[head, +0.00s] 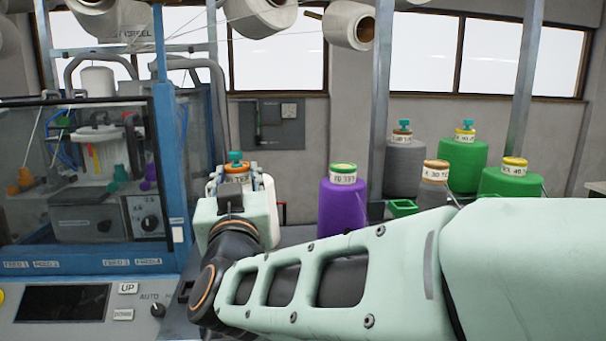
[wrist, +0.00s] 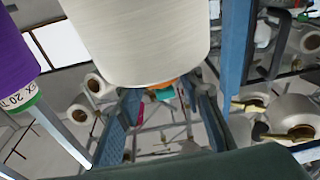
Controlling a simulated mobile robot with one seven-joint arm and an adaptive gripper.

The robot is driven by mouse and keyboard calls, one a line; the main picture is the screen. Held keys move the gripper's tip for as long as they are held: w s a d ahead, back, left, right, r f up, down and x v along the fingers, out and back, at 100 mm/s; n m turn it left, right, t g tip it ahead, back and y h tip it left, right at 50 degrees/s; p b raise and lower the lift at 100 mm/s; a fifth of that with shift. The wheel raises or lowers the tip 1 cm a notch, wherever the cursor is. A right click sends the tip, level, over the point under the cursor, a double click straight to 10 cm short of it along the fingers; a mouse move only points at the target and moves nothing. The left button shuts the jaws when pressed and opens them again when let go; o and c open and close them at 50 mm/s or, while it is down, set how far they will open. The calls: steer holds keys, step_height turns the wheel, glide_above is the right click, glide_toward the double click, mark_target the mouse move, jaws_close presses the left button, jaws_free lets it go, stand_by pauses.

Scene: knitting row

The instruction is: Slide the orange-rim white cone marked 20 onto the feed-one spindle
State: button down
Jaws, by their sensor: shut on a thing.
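The white cone (head: 268,205) stands upright in my gripper (head: 236,180), left of centre in the head view. My gripper is shut around it near the top. Its orange rim (head: 237,169) shows above the jaws, with a teal tip (head: 235,157) rising at its centre. In the wrist view the white cone (wrist: 140,38) fills the top middle, with a bit of orange (wrist: 162,86) at its end. Its number label is mostly hidden. My gripper and arm hide its base, so I cannot tell what it rests on or whether a spindle runs through it.
A purple cone (head: 342,207) with a green rim stands right of my gripper. Grey cones (head: 404,165) and green cones (head: 465,160) stand farther right. A blue-framed machine (head: 170,130) is close on the left. Spools (head: 348,25) hang overhead.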

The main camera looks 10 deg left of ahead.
steer(key=shift+w+d+r, duration=0.1)
steer(key=shift+d, duration=0.1)
steer(key=c, duration=1.3)
jaws_free()
steer(key=shift+o, duration=0.2)
steer(key=shift+a+f, duration=0.1)
steer(key=shift+f, duration=0.15)
steer(key=v, duration=1.2)
steer(key=shift+r, duration=0.15)
